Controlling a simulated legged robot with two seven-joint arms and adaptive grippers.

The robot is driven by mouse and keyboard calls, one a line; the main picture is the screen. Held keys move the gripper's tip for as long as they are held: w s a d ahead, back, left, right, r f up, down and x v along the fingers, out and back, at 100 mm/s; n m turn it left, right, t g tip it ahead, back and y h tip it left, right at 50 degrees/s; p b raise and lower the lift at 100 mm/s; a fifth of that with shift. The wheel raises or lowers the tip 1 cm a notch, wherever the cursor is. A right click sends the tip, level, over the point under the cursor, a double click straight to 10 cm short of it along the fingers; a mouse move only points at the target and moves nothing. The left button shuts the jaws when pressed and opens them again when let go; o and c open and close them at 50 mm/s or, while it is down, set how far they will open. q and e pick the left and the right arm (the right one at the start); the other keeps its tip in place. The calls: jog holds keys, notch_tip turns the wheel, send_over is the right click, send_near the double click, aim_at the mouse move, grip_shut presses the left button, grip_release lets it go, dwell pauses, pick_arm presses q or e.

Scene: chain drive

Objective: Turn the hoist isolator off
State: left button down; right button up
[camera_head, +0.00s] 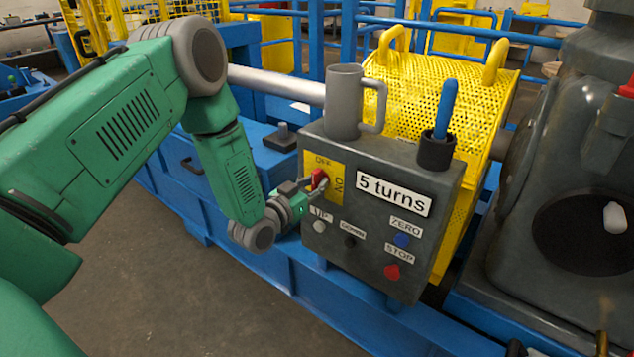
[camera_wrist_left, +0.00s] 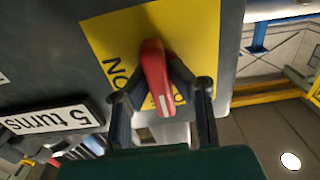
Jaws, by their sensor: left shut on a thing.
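The hoist isolator is a red handle (camera_head: 319,179) on a yellow plate (camera_head: 337,181) marked OFF at the top and ON at the right, on the left of a grey control box (camera_head: 390,180). My left gripper (camera_head: 310,186) is at the handle, coming from the left. In the left wrist view the red handle (camera_wrist_left: 155,75) lies between the two dark fingers of the left gripper (camera_wrist_left: 162,102), which are closed on it. The wrist view shows the yellow plate (camera_wrist_left: 110,40) with its lettering partly hidden. My right gripper is not in view.
The box carries a "5 turns" label (camera_head: 393,194), a blue button (camera_head: 402,240), a red button (camera_head: 392,272) and UP and DOWN buttons. A grey mug (camera_head: 343,100) and a dark cup (camera_head: 437,150) with a blue-handled tool stand on top. A yellow mesh guard (camera_head: 440,85) is behind.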

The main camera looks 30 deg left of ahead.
pick_arm(q)
jog(key=shift+s+f, duration=0.2)
jog(key=shift+f, duration=0.2)
jog(key=c, duration=1.5)
grip_release()
jog(key=shift+w+r, duration=0.1)
jog(key=shift+w, duration=0.05)
jog(key=shift+r, duration=0.1)
jog(key=s, duration=0.8)
jog(key=s+a, duration=0.1)
jog(key=s, duration=0.3)
jog(key=shift+a, duration=0.1)
